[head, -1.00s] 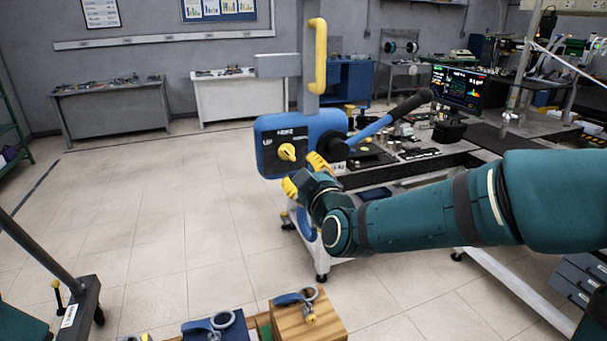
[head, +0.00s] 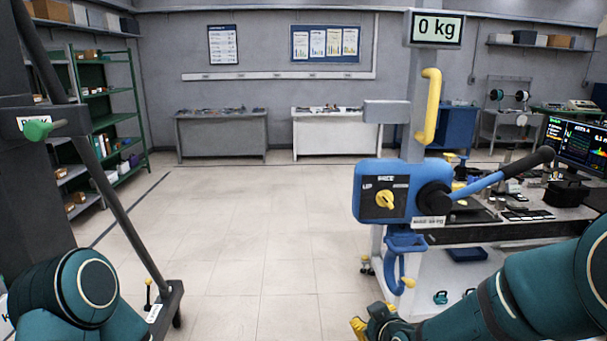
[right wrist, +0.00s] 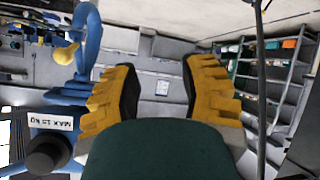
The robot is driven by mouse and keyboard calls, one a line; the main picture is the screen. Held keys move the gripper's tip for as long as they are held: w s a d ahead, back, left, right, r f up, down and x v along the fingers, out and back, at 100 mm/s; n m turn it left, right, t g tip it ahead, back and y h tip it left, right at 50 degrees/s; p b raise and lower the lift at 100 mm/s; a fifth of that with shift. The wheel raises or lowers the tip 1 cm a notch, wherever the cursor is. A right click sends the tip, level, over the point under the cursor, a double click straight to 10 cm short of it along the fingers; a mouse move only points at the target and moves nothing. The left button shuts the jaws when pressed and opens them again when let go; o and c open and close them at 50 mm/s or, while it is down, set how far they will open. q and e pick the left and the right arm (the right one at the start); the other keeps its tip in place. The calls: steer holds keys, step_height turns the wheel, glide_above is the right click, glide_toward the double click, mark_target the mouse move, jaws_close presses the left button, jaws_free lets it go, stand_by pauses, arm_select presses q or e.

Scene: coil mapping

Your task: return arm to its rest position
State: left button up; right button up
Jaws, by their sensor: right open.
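My right arm (head: 520,295) comes in from the lower right in the head view. Its gripper (head: 368,328) is low at the bottom edge, below the blue hoist box (head: 378,190) and its hook. In the right wrist view the two yellow fingers of my right gripper (right wrist: 160,90) stand apart with nothing between them. My left arm (head: 72,295) shows only as a rounded teal link at the lower left; its gripper is out of the frame.
The blue hook (head: 397,262) hangs close above my right gripper; the hook also shows in the right wrist view (right wrist: 88,40). A workbench (head: 480,232) stands to the right. A dark slanted frame (head: 120,205) is at the left. The middle floor is clear.

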steer(key=s+a+f+m+g+y, duration=0.1)
steer(key=s+f+g, duration=0.4)
steer(key=s+f, duration=0.5)
steer(key=s+a+f+m+g+y, duration=0.1)
steer(key=s+a+f+m+g, duration=0.3)
steer(key=s+f, duration=0.6)
step_height(320, 180, down, 4)
steer(key=m, duration=0.2)
steer(key=shift+a+m+g, duration=0.15)
steer(key=shift+m+g, duration=0.15)
steer(key=shift+g, duration=0.1)
